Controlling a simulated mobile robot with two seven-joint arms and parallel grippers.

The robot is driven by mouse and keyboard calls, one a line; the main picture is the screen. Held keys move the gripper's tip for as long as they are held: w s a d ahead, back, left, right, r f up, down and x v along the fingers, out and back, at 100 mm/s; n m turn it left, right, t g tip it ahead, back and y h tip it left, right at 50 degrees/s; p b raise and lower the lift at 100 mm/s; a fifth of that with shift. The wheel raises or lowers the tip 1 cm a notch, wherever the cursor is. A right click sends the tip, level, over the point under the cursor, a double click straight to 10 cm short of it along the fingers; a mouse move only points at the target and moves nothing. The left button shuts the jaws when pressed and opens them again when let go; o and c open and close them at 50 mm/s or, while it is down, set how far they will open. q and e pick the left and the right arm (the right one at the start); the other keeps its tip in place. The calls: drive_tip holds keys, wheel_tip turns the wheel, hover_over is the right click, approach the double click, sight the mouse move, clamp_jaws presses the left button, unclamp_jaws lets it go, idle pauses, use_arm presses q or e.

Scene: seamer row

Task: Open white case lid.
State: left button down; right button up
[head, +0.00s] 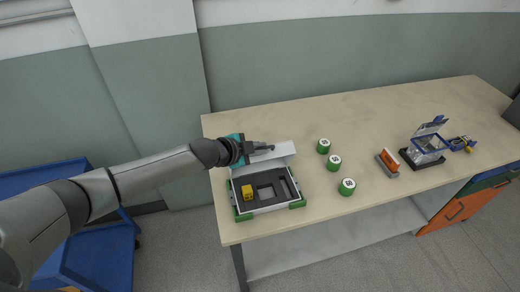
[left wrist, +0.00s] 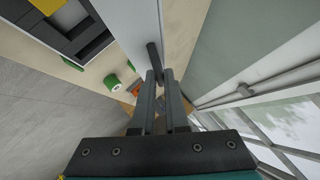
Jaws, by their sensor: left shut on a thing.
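The white case (head: 271,208) with green corners sits at the left front of the table. Its lid (head: 283,152) stands raised at the back, tilted up from the case, and the dark foam interior shows. My left gripper (head: 268,147) is at the upper part of the lid, shut on a dark handle. In the left wrist view the fingers (left wrist: 162,78) close around the dark lid handle (left wrist: 153,56), beside the white lid (left wrist: 128,22). My right gripper is not in view.
A yellow block (head: 248,193) sits in the case's left side. Several green-and-white cans (head: 334,162) stand to the right. Farther right are an orange-topped brush (head: 388,160) and a blue-framed clear fixture (head: 427,152). A blue cart (head: 95,255) stands left of the table.

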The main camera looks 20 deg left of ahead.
use_arm(q)
drive_tip(key=shift+r, duration=0.1)
drive_tip(key=c, duration=0.9)
unclamp_jaws()
drive_tip(key=shift+s, duration=0.1)
drive_tip(key=v, duration=1.5)
drive_tip(key=shift+p, duration=0.4)
drive_tip(key=shift+c, duration=0.2)
